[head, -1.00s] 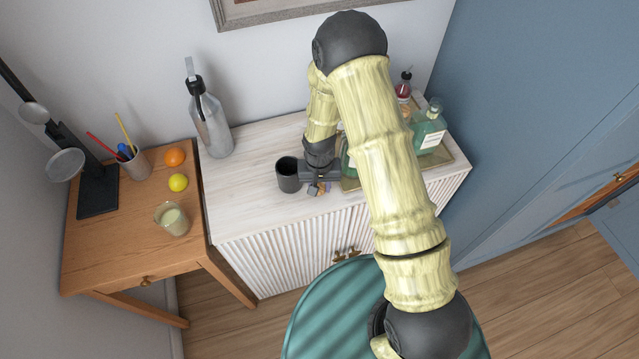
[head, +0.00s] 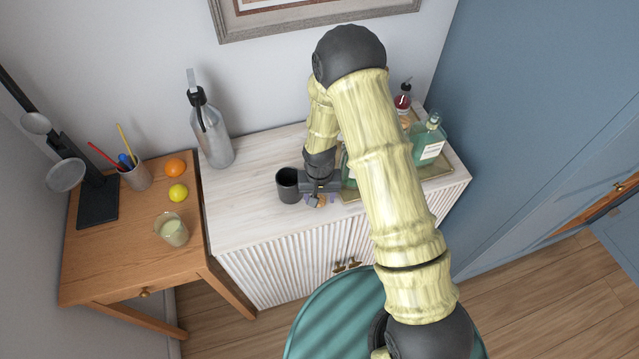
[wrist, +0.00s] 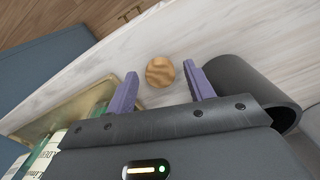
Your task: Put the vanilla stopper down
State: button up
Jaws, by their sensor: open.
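The vanilla stopper looks like a round, wood-brown piece (wrist: 160,72) in the wrist view. It sits on the pale wooden cabinet top (wrist: 75,88), between my two purple fingers and apart from both. My gripper (wrist: 159,76) is open around it, with a gap on each side. In the head view my gripper (head: 320,196) is low over the front of the cabinet, and the stopper shows only as a small brown spot (head: 320,201) between the fingers. Its underside is hidden.
A dark cup (head: 288,186) stands close left of my gripper; it is at right in the wrist view (wrist: 268,85). A brass tray (head: 436,168) with bottles (head: 428,142) is to the right. A grey bottle (head: 212,135) stands back left. The cabinet front left is clear.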

notch_tip(320, 180, up, 12)
jog(key=b, duration=0.3)
dwell(0.3)
jog(key=shift+f, duration=0.1)
dwell(0.4)
jog(key=s+d+r+t, duration=0.2)
jog(key=s+d+r, duration=0.8)
jog(key=s+d, duration=0.2)
jog(key=shift+s+d+r+t, duration=0.2)
jog(key=shift+d+r+t, duration=0.1)
jog(key=shift+d, duration=0.5)
dwell(0.4)
